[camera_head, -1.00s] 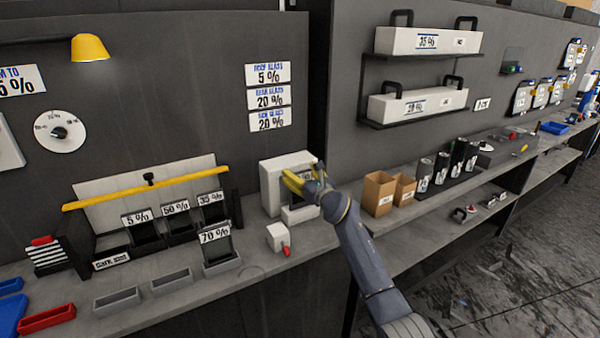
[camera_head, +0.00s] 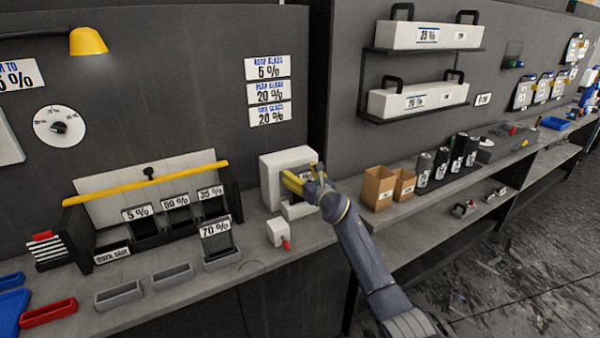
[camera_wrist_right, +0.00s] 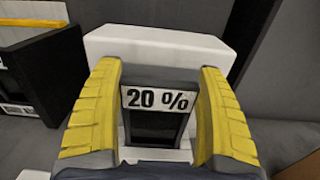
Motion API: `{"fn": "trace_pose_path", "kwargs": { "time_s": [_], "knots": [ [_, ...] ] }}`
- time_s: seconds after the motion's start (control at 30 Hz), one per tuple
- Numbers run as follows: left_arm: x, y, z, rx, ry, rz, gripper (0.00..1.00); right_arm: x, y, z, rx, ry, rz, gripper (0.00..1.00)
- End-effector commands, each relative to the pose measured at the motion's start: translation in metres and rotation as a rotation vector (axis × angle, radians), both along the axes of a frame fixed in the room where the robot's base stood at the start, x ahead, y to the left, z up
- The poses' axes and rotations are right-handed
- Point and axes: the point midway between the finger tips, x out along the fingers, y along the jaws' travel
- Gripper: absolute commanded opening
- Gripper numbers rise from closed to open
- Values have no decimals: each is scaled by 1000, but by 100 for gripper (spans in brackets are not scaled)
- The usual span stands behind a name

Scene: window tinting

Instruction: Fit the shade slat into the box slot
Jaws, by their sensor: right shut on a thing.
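My right gripper (camera_head: 306,184) has yellow fingers and is at the front of a white box-shaped device (camera_head: 271,182) on the bench. In the right wrist view the gripper (camera_wrist_right: 158,105) is shut on a dark shade slat (camera_wrist_right: 158,124) with a white "20 %" label. The white device (camera_wrist_right: 155,45) stands right behind the slat, and the slat's lower end is in front of its pale base. I cannot tell how deep the slat sits. A box (camera_head: 80,243) at the left holds slats labelled 5 %, 50 % and 35 %. My left gripper is not in view.
A slat labelled 70 % (camera_head: 220,246) stands in a holder at the bench front. A small white block with a red knob (camera_head: 279,232) is near my right arm. Grey trays (camera_head: 118,295) lie left. Cardboard boxes (camera_head: 379,188) and dark cans stand right.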

Motion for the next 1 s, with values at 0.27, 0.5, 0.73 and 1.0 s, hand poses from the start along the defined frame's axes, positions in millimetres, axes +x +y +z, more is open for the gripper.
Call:
{"fn": "trace_pose_path", "kwargs": {
  "time_s": [0.27,0.5,0.73,1.0],
  "knots": [
    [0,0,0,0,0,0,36,0,0,-6,1,1,-1,39],
    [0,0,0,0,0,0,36,0,0,-11,-1,0,-1,39],
    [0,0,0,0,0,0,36,0,0,-11,0,0,-1,98],
    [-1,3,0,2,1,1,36,0,-1,-11,0,1,-1,100]
  ]
}}
